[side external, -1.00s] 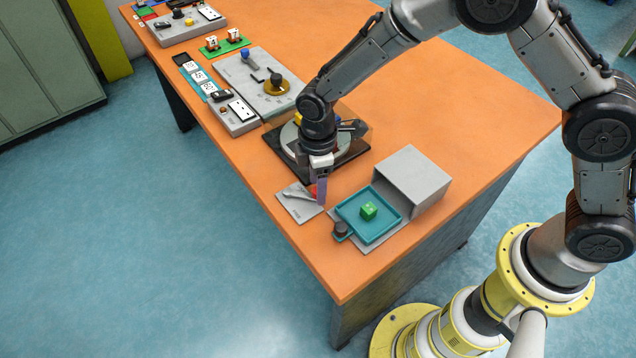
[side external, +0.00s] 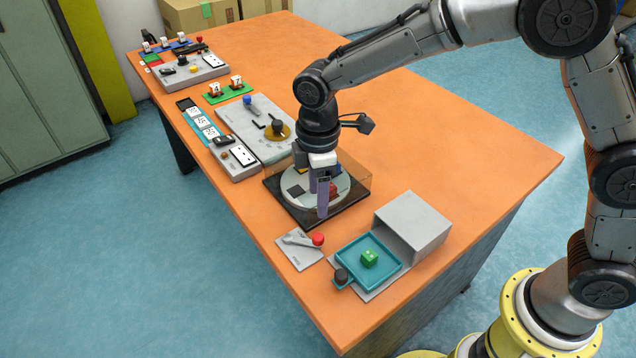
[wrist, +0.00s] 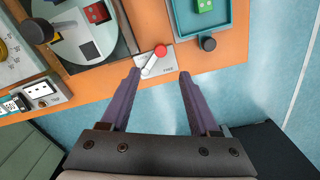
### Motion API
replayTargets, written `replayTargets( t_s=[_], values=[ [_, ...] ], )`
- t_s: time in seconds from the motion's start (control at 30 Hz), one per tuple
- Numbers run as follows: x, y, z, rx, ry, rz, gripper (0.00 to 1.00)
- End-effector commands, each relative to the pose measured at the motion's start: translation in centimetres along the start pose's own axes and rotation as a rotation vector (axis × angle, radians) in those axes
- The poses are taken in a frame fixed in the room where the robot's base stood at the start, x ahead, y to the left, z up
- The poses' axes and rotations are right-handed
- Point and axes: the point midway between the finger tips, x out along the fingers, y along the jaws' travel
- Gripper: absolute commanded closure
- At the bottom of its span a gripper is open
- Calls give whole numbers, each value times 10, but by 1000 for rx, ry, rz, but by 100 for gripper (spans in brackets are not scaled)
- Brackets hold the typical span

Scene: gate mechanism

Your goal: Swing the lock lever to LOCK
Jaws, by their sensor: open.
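The lock lever (side external: 300,240) is a light grey arm with a red knob (side external: 317,239) on a small grey plate (side external: 297,258) near the table's front edge. In side view its knob points right. In the wrist view the lever (wrist: 152,63) slants up and right to the red knob (wrist: 160,50); small lettering, seemingly FREE, is on the plate (wrist: 170,66). My gripper (side external: 318,198) is open and empty, pointing down, above and behind the lever, in front of the turntable in side view. Its purple fingers (wrist: 158,76) appear either side of the plate in the wrist view, not touching the lever.
A round turntable (side external: 297,190) on a dark base lies behind the lever plate. To the right, a teal tray (side external: 352,281) holds a green cube (side external: 369,258) before a grey box (side external: 412,220). Panels line the left side. The table's right part is clear.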

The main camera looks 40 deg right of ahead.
Motion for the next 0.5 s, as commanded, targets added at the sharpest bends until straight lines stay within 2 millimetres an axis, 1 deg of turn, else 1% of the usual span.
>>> replayTargets(
  t_s=[0.03, 0.1, 0.2, 0.5],
  values=[
    [-7, 0, 0, 0, 2, 2, 38],
    [-14, 0, 0, 0, 2, 1, 38],
    [-21, 0, 0, 0, 1, 1, 38],
    [-23, 0, 0, 0, 0, 0, 38]
  ],
)
